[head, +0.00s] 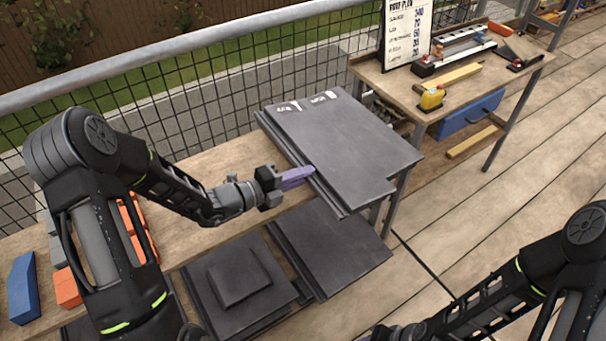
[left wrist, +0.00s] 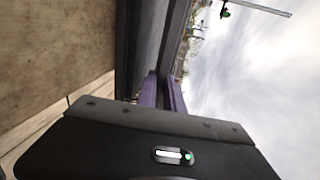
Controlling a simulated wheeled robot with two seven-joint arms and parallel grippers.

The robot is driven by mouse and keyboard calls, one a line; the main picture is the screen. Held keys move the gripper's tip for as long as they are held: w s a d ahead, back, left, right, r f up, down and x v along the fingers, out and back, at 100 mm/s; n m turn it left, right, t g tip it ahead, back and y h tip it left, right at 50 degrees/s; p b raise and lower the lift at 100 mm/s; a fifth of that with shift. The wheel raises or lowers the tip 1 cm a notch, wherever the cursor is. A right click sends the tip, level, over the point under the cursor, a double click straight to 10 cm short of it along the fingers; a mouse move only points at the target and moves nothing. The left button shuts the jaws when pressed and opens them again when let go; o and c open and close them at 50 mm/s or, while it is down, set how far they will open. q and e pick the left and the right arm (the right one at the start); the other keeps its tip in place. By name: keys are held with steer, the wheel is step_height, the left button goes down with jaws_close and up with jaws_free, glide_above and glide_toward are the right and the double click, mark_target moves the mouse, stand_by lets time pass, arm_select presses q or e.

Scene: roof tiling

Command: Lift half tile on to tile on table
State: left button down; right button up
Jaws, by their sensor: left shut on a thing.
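A dark grey tile (head: 345,140) with white marks near its far edge lies on the wooden table (head: 215,160), at its right end. Layered edges show along its left side, and its near right corner is stepped; I cannot tell clearly where the half tile ends and the tile under it begins. My left gripper (head: 297,178), with purple fingers, is shut on the left edge of the dark tile. In the left wrist view the dark tile edge (left wrist: 168,40) runs up from between the fingers (left wrist: 163,92). My right gripper is mostly cut off at the bottom of the head view.
More dark tiles (head: 335,255) lie below the table, one with a smaller square piece (head: 238,278) on top. Orange (head: 67,288) and blue (head: 23,285) blocks stand at the table's left. A mesh railing (head: 215,105) runs behind. A tool bench (head: 460,85) stands at the right.

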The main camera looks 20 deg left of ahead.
arm_select(q)
steer(key=shift+f+b, duration=0.5)
steer(key=shift+f, duration=0.3)
steer(key=shift+f, duration=0.1)
stand_by(0.7)
steer(key=shift+f, duration=0.45)
stand_by(0.5)
steer(key=c, duration=1.4)
jaws_free()
steer(key=shift+f, duration=0.15)
